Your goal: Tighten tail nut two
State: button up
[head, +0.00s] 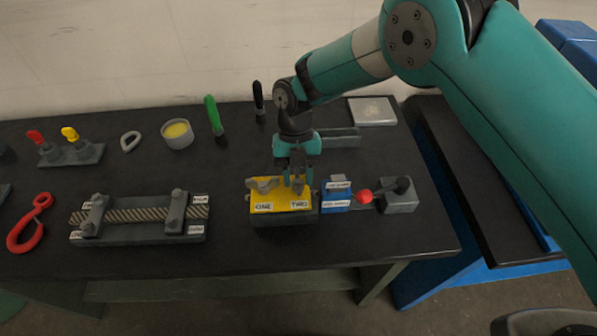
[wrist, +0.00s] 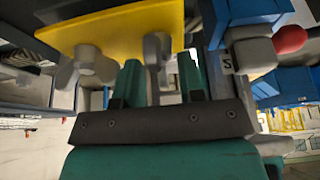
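A yellow block (head: 282,193) on a dark base carries labels ONE and TWO; it also shows at the top of the wrist view (wrist: 115,30). Grey wing nut one (head: 262,184) sits at its left and shows with its wings spread in the wrist view (wrist: 88,66). Grey wing nut two (wrist: 155,50) is seen nearly edge-on between my green fingers. My gripper (head: 297,176) points down over the TWO side. In the wrist view my gripper's (wrist: 161,80) fingers stand apart on either side of nut two, with a gap visible at the right finger. Contact at the left finger is unclear.
A blue labelled block (head: 337,195) and a grey block with a red-knobbed lever (head: 398,195) stand close on the right. A rope clamp fixture (head: 140,216) lies left. A red hook (head: 30,224), tin (head: 177,134) and green-handled tool (head: 214,115) are farther off.

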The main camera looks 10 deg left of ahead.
jog(key=shift+s+f, duration=0.1)
jog(key=shift+f, duration=0.1)
jog(key=c, duration=0.6)
jog(key=shift+b, duration=0.35)
